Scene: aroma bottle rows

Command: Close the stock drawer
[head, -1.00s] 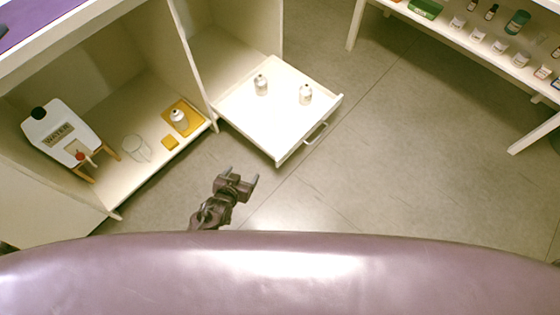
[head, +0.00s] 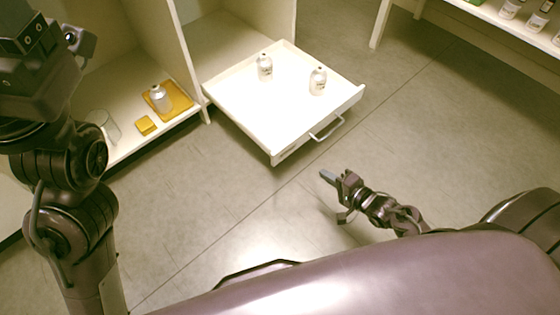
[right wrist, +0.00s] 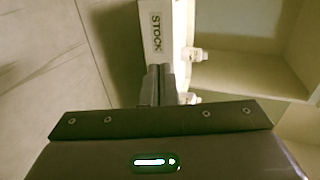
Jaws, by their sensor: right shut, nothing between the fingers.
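The stock drawer (head: 270,115) is pulled out of the white cabinet, with a bar handle (head: 328,128) on its front. Two small bottles stand inside it, one toward the back (head: 265,68) and one nearer the front (head: 318,82). My right gripper (head: 330,178) is shut and empty, in front of the drawer front and apart from the handle in the head view. In the right wrist view its closed fingers (right wrist: 157,84) point at the drawer front (right wrist: 157,45), which is labelled STOCK; contact cannot be told. My left arm stands at the left; its fingers do not show.
The cabinet shelf left of the drawer holds a bottle (head: 159,98) on a yellow tray (head: 182,99), a small yellow block (head: 146,125) and a clear glass (head: 106,127). A white rack (head: 470,20) with bottles is at upper right. The floor before the drawer is clear.

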